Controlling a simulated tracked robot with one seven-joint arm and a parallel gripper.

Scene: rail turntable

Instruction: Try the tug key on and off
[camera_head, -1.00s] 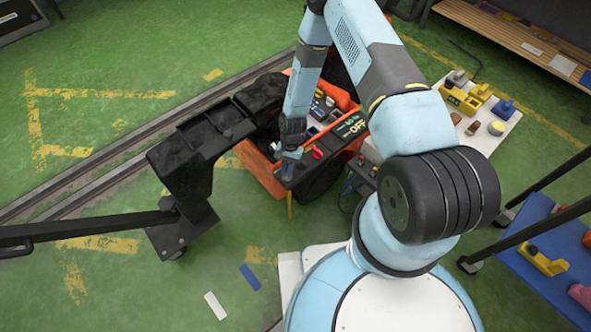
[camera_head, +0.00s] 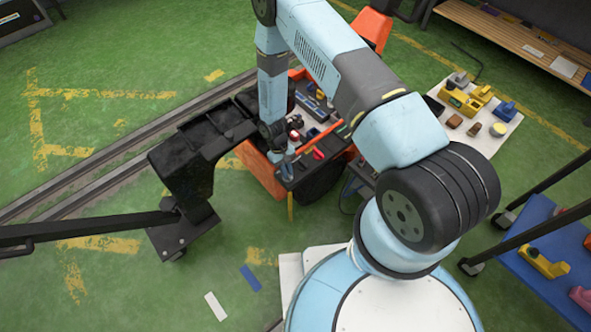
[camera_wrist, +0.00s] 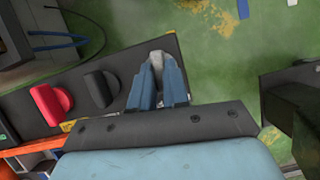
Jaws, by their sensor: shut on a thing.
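The tug is an orange vehicle (camera_head: 258,170) with a dark control panel (camera_head: 306,168) on its near end. In the wrist view the panel (camera_wrist: 22,105) carries a red knob (camera_wrist: 47,104) and a black knob (camera_wrist: 101,88) in a row. The red knob also shows in the head view (camera_head: 318,154). My gripper (camera_wrist: 157,72) has its blue fingers closed around a pale grey piece, seemingly the tug key (camera_wrist: 157,58), at the panel's end beyond the black knob. The fingers hide most of it, so I cannot tell whether it is seated. My gripper also shows in the head view (camera_head: 286,168).
A black coupling frame (camera_head: 185,175) stands left of the tug, beside the floor rails (camera_head: 70,187). A white table (camera_head: 490,128) with yellow and blue parts is at right. A blue trolley (camera_head: 525,235) stands at lower right. Green floor is open at left.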

